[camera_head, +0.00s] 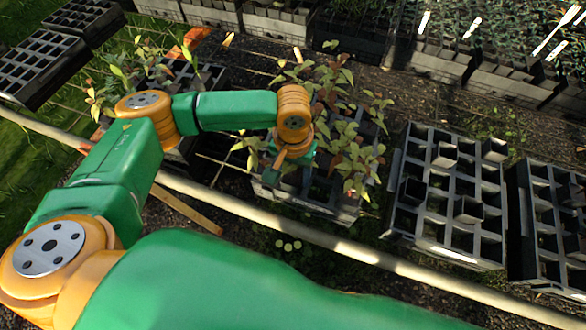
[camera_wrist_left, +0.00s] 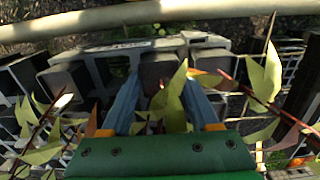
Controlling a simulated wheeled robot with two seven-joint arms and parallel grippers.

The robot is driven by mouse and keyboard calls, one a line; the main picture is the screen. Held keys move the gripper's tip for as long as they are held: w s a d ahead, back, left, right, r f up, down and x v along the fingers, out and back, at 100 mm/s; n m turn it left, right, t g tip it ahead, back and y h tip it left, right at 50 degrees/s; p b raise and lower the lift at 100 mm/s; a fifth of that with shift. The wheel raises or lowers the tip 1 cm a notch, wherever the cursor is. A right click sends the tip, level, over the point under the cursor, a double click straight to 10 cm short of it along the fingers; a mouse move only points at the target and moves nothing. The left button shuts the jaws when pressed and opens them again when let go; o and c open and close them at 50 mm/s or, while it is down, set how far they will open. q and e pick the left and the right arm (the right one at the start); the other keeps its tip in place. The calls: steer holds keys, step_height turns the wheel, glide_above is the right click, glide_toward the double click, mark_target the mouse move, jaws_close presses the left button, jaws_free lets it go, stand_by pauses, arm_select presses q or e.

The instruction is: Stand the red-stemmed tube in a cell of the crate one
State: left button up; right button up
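My left gripper (camera_head: 283,172) is down among the plants over the middle crate (camera_head: 335,211) in the head view. In the left wrist view its two blue-grey fingers (camera_wrist_left: 161,85) are apart, with green leaves between them. A dark square tube (camera_wrist_left: 160,68) shows between and beyond the fingertips; I see no clear grip on it. Thin red stems (camera_wrist_left: 284,106) with green and reddish leaves rise at the right of the left wrist view. Leaves hide which tube each stem stands in. My right gripper is out of view.
A grey crate (camera_head: 430,242) right of the middle one has many empty cells and several raised tubes. Another crate (camera_head: 520,250) stands at the far right. A pale rail (camera_head: 360,252) runs along the crates' near side. More plant crates (camera_head: 440,63) line the back.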

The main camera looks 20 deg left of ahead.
arm_select(q)
steer(key=o, duration=0.5)
steer(key=shift+d, duration=0.1)
steer(key=shift+c, duration=0.2)
step_height(320, 180, up, 7)
steer(key=shift+r, duration=0.1)
stand_by(0.5)
